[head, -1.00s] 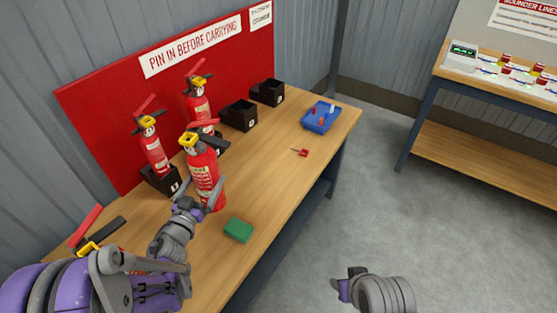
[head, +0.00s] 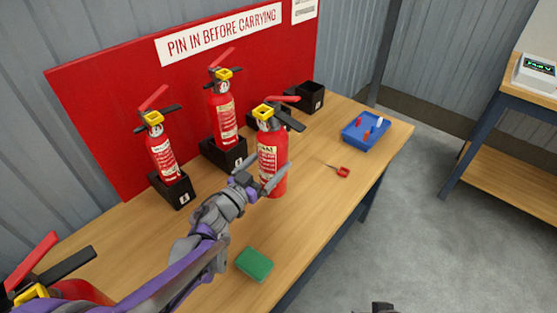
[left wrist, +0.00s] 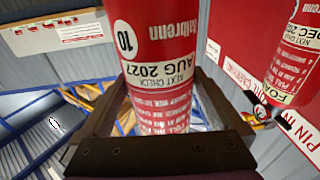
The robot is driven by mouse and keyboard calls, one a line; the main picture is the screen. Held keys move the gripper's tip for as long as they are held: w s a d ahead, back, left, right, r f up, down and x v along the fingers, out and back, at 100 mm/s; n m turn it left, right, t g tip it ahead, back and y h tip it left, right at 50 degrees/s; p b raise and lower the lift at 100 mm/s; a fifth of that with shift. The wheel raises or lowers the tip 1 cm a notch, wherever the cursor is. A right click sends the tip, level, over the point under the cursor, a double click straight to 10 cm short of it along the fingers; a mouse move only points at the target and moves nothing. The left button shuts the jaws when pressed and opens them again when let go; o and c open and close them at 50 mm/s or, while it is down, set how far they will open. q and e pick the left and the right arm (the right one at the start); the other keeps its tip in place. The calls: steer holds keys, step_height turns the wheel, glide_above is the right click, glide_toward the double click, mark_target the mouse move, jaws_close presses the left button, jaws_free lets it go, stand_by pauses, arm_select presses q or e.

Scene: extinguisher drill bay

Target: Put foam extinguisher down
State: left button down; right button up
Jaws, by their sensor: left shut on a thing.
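A red extinguisher with a yellow collar (head: 270,165), its label seeming to end in "AM", stands upright in my left gripper (head: 264,184). The jaws are shut around its lower body. I cannot tell whether its base touches the table. In the left wrist view the held extinguisher (left wrist: 160,60) fills the space between the fingers, with "AUG 2027" on it. A dark tip at the bottom edge (head: 382,307) looks like my right gripper; its jaws cannot be made out.
Two extinguishers (head: 161,150) (head: 224,115) stand in black holders on the wooden bench (head: 325,215). The rear black holder (head: 308,97) looks empty; another is partly hidden. A green block (head: 254,264), red pin (head: 343,172) and blue tray (head: 365,132) lie there. Another extinguisher (head: 90,291) is lower left.

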mark_target(264, 184)
arm_select(q)
steer(key=shift+f+b, duration=0.6)
steer(key=shift+f, duration=2.4)
steer(key=shift+f, duration=0.15)
jaws_free()
